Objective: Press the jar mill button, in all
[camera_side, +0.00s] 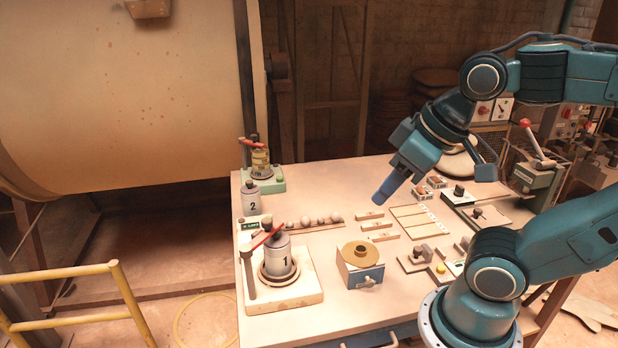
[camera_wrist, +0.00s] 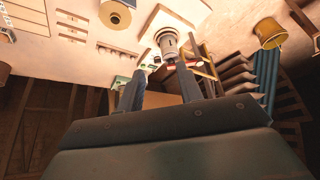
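My gripper (camera_side: 385,195) hangs above the middle of the table, clear of its surface, and touches nothing. In the wrist view its two fingers (camera_wrist: 160,70) stand apart with nothing held between them. Jar 1 (camera_side: 278,257) is on a white base at the front, and jar 2 (camera_side: 250,197) is farther back. A grey jar on a white base also shows beyond the fingertips in the wrist view (camera_wrist: 168,44). A small yellow button (camera_side: 441,268) sits on a panel at the right. I cannot tell which control is the jar mill button.
A blue box with a brass disc (camera_side: 359,262) stands mid-table. Small blocks (camera_side: 376,225) and pale plates (camera_side: 412,215) lie behind it. A lever press (camera_side: 535,175) stands at the right edge. A yellow rail (camera_side: 70,317) is left of the table. The front middle is bare.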

